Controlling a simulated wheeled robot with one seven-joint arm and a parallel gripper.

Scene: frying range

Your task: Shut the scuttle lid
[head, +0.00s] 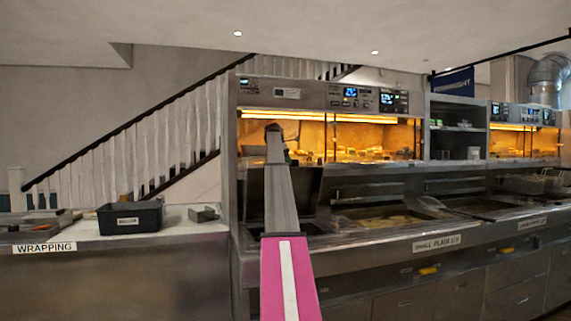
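A dark panel, which looks like the scuttle lid (305,188), stands raised at the left end of the frying range, in the head view. My arm crosses in front of it and hides its middle. The opening below it is mostly hidden by my arm and the range's front edge. My arm reaches up and away from the bottom of the view, and its far end shows dark against the lit cabinet. I cannot make out any gripper fingers there.
The steel range (400,249) runs to the right with frying pans (385,217) and a lit glass cabinet (370,140) above. On the left, a wrapping counter (180,222) holds a black bin (130,218) and a small grey box (203,214). A staircase rises behind.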

